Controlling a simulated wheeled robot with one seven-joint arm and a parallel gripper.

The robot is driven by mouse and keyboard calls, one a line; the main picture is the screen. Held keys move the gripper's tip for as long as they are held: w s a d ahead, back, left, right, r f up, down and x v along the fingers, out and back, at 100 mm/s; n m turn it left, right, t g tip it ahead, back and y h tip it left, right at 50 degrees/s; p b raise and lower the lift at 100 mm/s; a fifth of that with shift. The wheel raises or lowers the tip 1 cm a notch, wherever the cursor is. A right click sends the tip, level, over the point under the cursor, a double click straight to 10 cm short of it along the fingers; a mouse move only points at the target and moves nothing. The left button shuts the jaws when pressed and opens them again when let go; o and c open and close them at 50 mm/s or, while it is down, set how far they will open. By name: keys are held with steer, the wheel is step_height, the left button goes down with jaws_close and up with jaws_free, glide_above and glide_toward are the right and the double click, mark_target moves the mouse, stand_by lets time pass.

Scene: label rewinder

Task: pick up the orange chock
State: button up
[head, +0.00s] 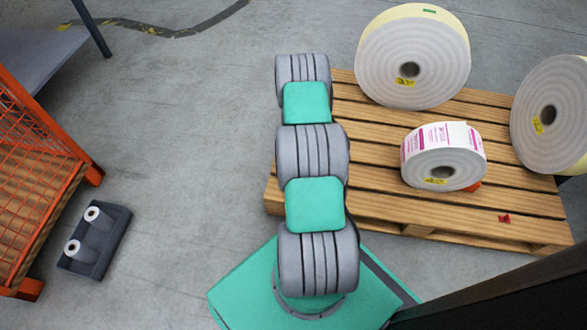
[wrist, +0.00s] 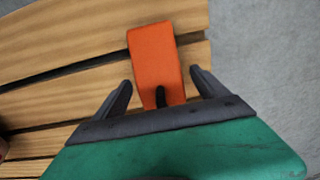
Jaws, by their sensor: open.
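The orange chock (wrist: 154,55) lies on the wooden pallet near its edge in the wrist view, a plain rectangular block from above. My gripper (wrist: 161,78) is open, with one dark finger on each side of the chock's near end. There is a gap on both sides, and nothing is held. A small dark upright piece shows at the chock's near end; I cannot tell what it belongs to. In the head view my arm covers the pallet's left side, and my gripper is not visible there.
A dark tray (head: 112,232) and an orange mesh cage (head: 22,190) stand left. Floor between is clear.

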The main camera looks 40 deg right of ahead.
steer(key=shift+c, duration=0.4)
jaws_close()
stand_by(0.4)
